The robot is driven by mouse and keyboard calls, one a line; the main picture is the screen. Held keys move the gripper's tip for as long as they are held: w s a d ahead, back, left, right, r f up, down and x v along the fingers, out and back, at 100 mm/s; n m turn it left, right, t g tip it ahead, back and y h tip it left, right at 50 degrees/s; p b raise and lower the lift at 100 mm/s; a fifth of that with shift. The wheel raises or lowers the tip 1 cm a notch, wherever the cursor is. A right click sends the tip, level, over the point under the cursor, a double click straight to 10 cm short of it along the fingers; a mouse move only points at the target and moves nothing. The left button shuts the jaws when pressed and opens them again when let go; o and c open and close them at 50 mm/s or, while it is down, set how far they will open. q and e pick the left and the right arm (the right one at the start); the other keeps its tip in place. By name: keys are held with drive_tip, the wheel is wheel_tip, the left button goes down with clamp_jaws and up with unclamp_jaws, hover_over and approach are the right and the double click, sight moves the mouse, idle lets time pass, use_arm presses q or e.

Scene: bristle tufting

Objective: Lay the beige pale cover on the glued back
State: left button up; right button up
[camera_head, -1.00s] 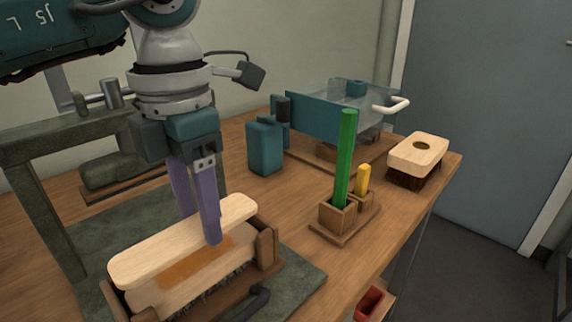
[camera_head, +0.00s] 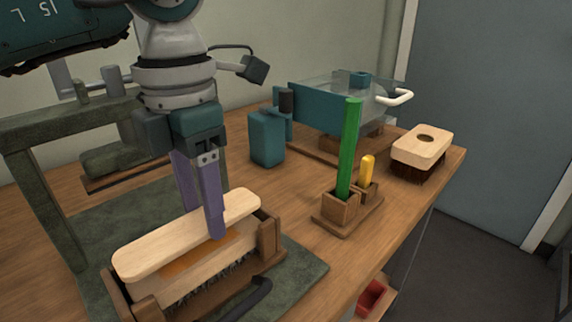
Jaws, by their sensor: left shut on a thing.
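The beige pale cover (camera_head: 150,254) is a long rounded wooden plate. My left gripper (camera_head: 203,222) is shut on it near its middle, one purple finger on the near side and the other partly hidden behind. The cover is over the brush back (camera_head: 200,270), shifted toward its far side. An orange-brown glue patch (camera_head: 188,262) shows on the back along the cover's near edge. I cannot tell whether the cover touches the back. The back sits in a wooden holder (camera_head: 266,238) with dark bristles below it. My right gripper is not in view.
A green mat (camera_head: 303,272) lies under the holder. To the right stand a block with a green stick (camera_head: 348,150) and a yellow-handled tool (camera_head: 367,170), and a finished-looking brush (camera_head: 422,145). A teal container (camera_head: 267,138) and a guarded machine (camera_head: 325,110) stand behind. A dark green frame (camera_head: 50,190) is at left.

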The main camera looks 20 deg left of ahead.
sight(205, 224)
use_arm(q)
drive_tip(key=shift+f, duration=0.2)
drive_tip(key=shift+f+b, duration=0.95)
drive_tip(key=shift+f+b, duration=0.35)
drive_tip(key=shift+f, duration=0.1)
idle(0.4)
drive_tip(key=o, duration=1.6)
drive_tip(key=shift+c, duration=0.2)
drive_tip(key=shift+r, duration=0.2)
drive_tip(key=shift+r+p, duration=3.3)
drive_tip(key=shift+r, duration=0.6)
